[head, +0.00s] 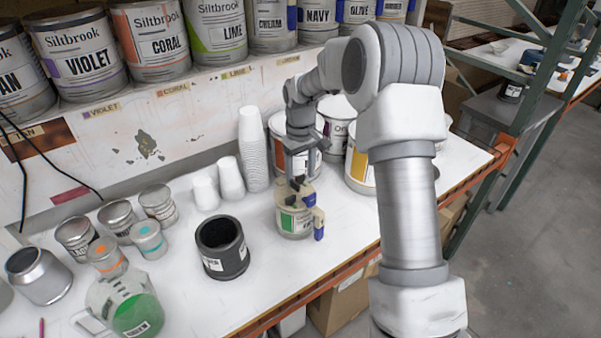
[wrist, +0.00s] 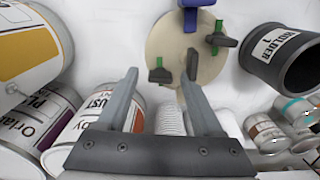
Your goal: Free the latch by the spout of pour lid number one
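A can with a green label (head: 294,222) stands on the bench, topped by a round cream pour lid (head: 296,194) with a blue spout (head: 319,222). In the wrist view the lid (wrist: 205,68) is seen from above, its blue spout (wrist: 190,18) at the top edge. A green and dark latch (wrist: 222,40) sits on the rim right of the spout; another latch (wrist: 161,74) sits at the lower left. A dark upright piece (wrist: 193,62) stands near the middle. My gripper (wrist: 158,74) is open and empty, its fingertips over the lid's lower edge, apart from the spout-side latch. Any lid number is unreadable.
A black holder (head: 222,248), marked HOLDER 1 in the wrist view (wrist: 285,58), stands close beside the can. Stacked white cups (head: 252,150) and larger paint cans (head: 360,165) stand behind. Small tins and a green-filled jug (head: 130,305) are left. The bench's front edge is near.

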